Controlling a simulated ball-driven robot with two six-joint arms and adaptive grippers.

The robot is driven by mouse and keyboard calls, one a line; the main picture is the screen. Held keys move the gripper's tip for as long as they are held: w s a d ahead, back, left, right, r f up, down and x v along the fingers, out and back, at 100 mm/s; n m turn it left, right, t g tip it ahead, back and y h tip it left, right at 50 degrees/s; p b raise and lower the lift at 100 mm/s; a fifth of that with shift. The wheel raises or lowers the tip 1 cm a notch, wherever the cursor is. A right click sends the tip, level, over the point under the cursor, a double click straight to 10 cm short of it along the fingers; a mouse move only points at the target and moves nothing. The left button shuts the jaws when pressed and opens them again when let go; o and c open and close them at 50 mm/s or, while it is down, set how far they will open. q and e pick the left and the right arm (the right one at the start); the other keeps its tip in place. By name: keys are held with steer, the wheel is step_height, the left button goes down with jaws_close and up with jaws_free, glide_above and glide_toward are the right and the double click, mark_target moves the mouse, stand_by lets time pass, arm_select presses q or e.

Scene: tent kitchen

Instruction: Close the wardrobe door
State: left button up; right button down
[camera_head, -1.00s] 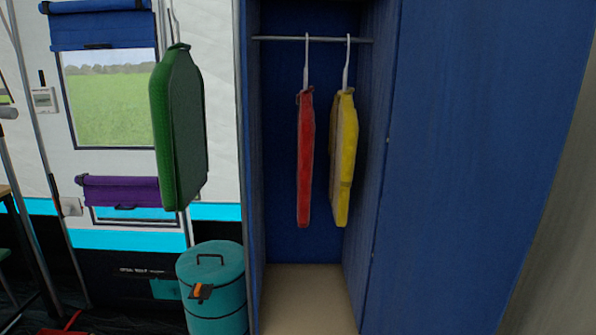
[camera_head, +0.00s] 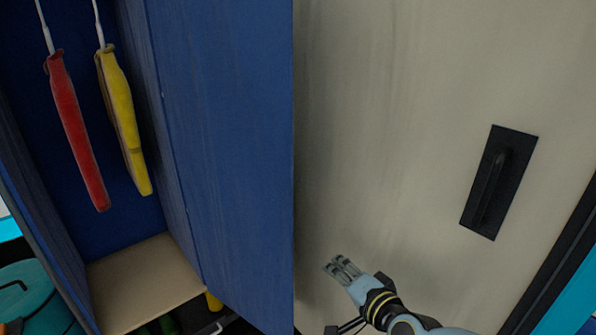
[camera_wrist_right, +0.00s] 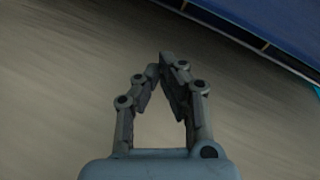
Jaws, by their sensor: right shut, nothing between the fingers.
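The wardrobe stands open at the left of the head view; its blue interior (camera_head: 130,215) shows a red hanging piece (camera_head: 75,130) and a yellow one (camera_head: 124,120). A tall blue panel (camera_head: 235,150) stands right of the opening. Right of that is a wide beige panel (camera_head: 400,110) with a black handle (camera_head: 498,185), apparently the door; how it joins the wardrobe is unclear. My right gripper (camera_head: 340,266) is shut and empty, in front of the beige panel, left of and below the handle. It also shows in the right wrist view (camera_wrist_right: 166,58). My left gripper is out of view.
A teal bin (camera_head: 35,298) stands at the lower left, beside the wardrobe. The wardrobe's beige floor (camera_head: 145,275) is bare. A dark edge (camera_head: 555,270) borders the beige panel at right. The beige panel around my right gripper looks clear.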

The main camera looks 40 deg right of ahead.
step_height(320, 180, up, 17)
steer(key=w+d+m+t+h+p, duration=0.1)
steer(key=w+m+t, duration=0.2)
steer(key=m, duration=0.2)
steer(key=w+a, duration=0.1)
steer(key=w, duration=0.7)
steer(key=shift+w, duration=0.3)
steer(key=shift+a, duration=0.1)
